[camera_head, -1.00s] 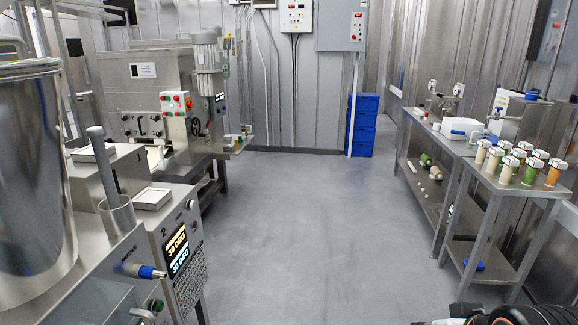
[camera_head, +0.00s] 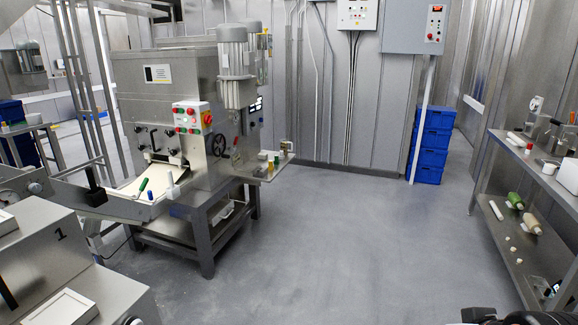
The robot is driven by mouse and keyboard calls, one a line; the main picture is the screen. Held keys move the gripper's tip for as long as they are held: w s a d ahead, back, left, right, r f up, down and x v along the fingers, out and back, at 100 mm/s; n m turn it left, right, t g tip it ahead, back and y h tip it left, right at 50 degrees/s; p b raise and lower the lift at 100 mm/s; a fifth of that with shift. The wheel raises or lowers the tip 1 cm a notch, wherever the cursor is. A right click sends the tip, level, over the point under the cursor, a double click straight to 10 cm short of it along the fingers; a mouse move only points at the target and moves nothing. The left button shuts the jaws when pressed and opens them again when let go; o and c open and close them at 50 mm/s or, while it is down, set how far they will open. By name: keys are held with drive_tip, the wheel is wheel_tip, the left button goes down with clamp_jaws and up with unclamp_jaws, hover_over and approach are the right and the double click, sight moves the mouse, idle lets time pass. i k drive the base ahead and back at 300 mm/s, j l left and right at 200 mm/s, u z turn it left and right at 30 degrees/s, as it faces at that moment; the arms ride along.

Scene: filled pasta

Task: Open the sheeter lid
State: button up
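The sheeter (camera_head: 175,100) is a large stainless-steel machine on a dark stand, left of the middle in the head view. Its boxy upper housing looks closed, and a seam runs below its top cover (camera_head: 190,43), which lies flat. I cannot tell for sure which panel is the lid. A dark handle shows low on the front, above a pale sheet on the outfeed. A motor, a handwheel and a button box with a red-yellow switch are on its right side. My gripper is not in view; only a dark part of my arm shows at the bottom right edge.
A steel counter (camera_head: 75,270) numbered 1 fills the lower left. A steel shelf table (camera_head: 500,205) stands at the right, blue crates (camera_head: 431,145) at the back. The grey floor (camera_head: 340,240) between is clear.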

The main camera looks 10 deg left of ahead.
sight(200, 48)
drive_tip(key=i+j+u, duration=0.1)
drive_tip(key=i+u, duration=0.2)
drive_tip(key=i, duration=0.7)
drive_tip(key=i+l+u, duration=0.1)
drive_tip(key=i+u, duration=0.25)
drive_tip(key=i, duration=0.7)
